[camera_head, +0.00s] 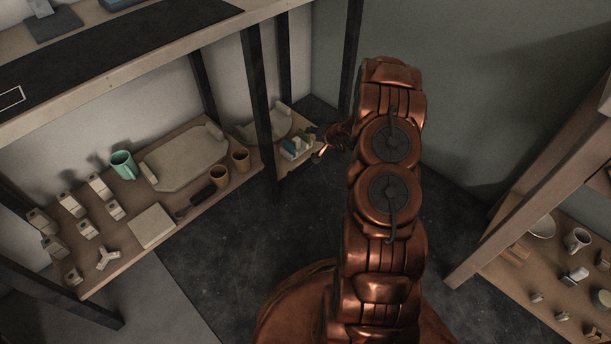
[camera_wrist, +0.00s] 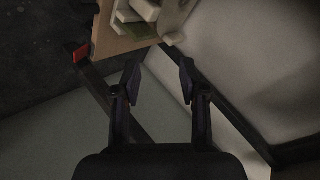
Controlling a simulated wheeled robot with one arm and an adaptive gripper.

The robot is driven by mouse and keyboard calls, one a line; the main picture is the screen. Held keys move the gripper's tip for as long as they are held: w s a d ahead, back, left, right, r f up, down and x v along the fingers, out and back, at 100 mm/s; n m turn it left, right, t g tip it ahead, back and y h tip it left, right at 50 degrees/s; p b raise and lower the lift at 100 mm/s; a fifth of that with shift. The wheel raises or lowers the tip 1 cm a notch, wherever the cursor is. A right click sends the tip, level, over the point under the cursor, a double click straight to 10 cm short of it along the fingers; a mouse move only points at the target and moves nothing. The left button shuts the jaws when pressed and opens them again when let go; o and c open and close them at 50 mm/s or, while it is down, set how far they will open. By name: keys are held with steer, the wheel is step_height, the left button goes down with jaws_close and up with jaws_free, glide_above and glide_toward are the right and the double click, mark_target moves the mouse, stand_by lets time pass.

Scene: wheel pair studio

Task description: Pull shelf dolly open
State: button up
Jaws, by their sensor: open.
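What looks like the shelf dolly is a low wooden board (camera_head: 292,163) at the foot of the back shelf unit, with small books and a pale tray on it. In the wrist view its wooden edge (camera_wrist: 122,47) is at the top, left of centre, with a red piece (camera_wrist: 80,52) at its corner. My gripper (camera_wrist: 158,75) is open and empty, its two dark fingers apart. The board and red piece lie beyond and left of the fingertips, apart from them. In the head view my gripper (camera_head: 325,146) is small beside the board's right end, partly hidden by my arm.
A dark post (camera_head: 259,90) stands left of the board. The lower shelf (camera_head: 135,232) at left holds a green mug (camera_head: 122,164), brown cups and several blocks. Another shelf unit (camera_head: 535,195) stands at right. Dark floor (camera_head: 245,240) is clear between them.

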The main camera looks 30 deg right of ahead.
step_height(320, 180, down, 9)
steer(key=s+m+t+y+b, duration=0.1)
steer(key=s+m+t+b, duration=0.1)
steer(key=b, duration=0.1)
steer(key=m+t+y+b, duration=0.2)
steer(key=m+t+b, duration=0.1)
steer(key=b, duration=0.1)
glide_toward(305, 169)
steer(key=shift+w+f, duration=0.35)
steer(key=shift+w, duration=0.2)
steer(key=shift+w+f, duration=0.4)
steer(key=shift+w, duration=0.2)
steer(key=b+x, duration=0.2)
steer(key=x, duration=0.4)
steer(key=shift+a, duration=0.15)
steer(key=shift+b+x, duration=0.5)
steer(key=shift+x, duration=0.3)
jaws_close()
